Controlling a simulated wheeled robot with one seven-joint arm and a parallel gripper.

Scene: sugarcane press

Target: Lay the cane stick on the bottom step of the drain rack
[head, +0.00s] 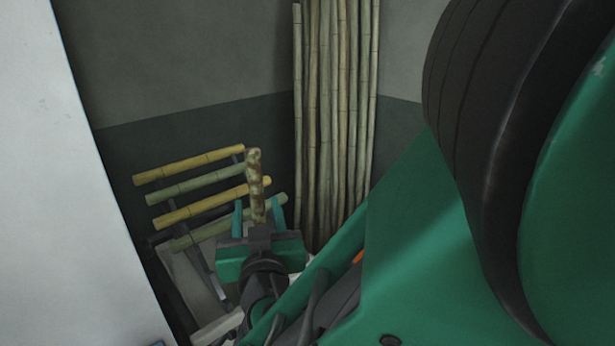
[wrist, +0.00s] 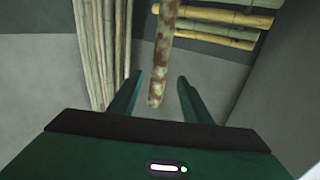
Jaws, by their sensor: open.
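The cane stick (head: 255,180), blotched brown and cream, points away from my gripper (head: 258,210) in the head view. In the wrist view the stick (wrist: 163,50) has its near end between the two fingers of my gripper (wrist: 159,80), with a visible gap on each side. My gripper is open. The drain rack (head: 221,288) stands beyond and to the left, with yellow and green canes lying across its steps. The lowest visible cane (head: 225,225), green, is partly behind my gripper. The rack's canes (wrist: 215,32) also show at the wrist view's upper right.
A bundle of tall pale canes (head: 335,110) stands upright in the corner, right of the rack. A green machine (head: 430,250) with a large black wheel (head: 500,130) fills the right side. A white panel (head: 60,220) bounds the left.

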